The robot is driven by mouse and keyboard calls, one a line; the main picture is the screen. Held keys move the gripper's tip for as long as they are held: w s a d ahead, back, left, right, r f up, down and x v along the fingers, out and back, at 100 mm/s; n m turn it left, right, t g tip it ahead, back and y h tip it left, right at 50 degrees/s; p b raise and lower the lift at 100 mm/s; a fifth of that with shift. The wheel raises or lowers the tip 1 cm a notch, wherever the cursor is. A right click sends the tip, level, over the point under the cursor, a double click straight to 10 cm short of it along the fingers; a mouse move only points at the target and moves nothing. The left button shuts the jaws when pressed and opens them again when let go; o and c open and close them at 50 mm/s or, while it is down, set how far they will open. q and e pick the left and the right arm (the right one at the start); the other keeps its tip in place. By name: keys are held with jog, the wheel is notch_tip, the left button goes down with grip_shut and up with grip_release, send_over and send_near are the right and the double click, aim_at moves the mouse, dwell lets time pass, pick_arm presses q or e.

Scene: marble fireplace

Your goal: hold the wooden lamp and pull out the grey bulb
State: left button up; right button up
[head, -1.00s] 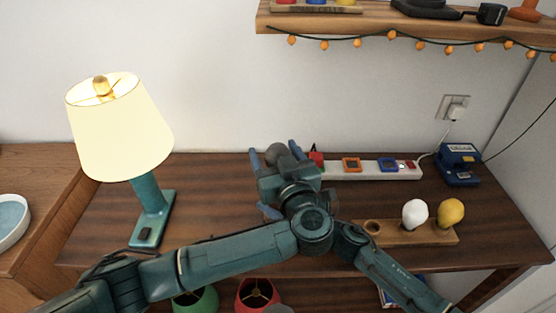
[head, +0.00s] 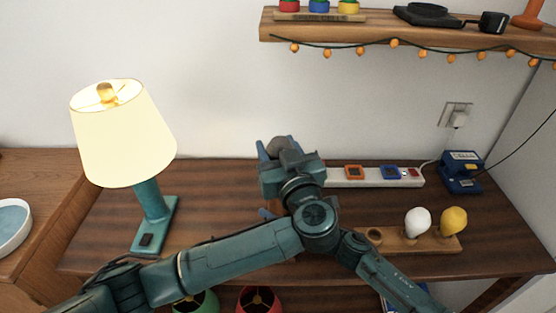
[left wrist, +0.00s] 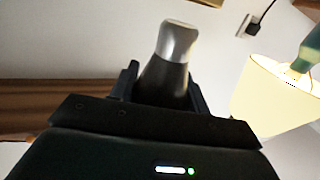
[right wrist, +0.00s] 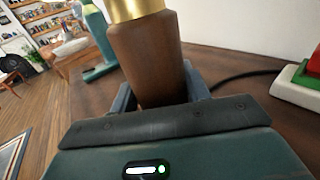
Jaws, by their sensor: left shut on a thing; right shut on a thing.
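My left gripper (head: 277,148) is raised against the wall, shut on the grey bulb (head: 284,144). In the left wrist view the bulb (left wrist: 176,62) sits between the fingers, and its shiny silver end is bare, with no lamp at it. My right gripper (right wrist: 160,88) is shut on the wooden lamp (right wrist: 150,55), a brown tapered body with a gold collar (right wrist: 136,8) cut off by the frame top. In the head view my left arm and gripper hide nearly all of the wooden lamp and right gripper.
A lit teal lamp (head: 155,212) stands at left. A power strip (head: 372,176) lies behind, and a wooden holder (head: 402,242) with a white bulb (head: 417,221) and a yellow bulb (head: 453,220) stands right. A shelf (head: 400,29) with string lights hangs above.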

aim_at(278, 136)
pick_arm(q)
notch_tip(278, 136, up, 7)
jog(key=shift+f, duration=0.15)
pick_arm(e)
jog(key=o, duration=1.4)
jog(key=shift+d, duration=0.1)
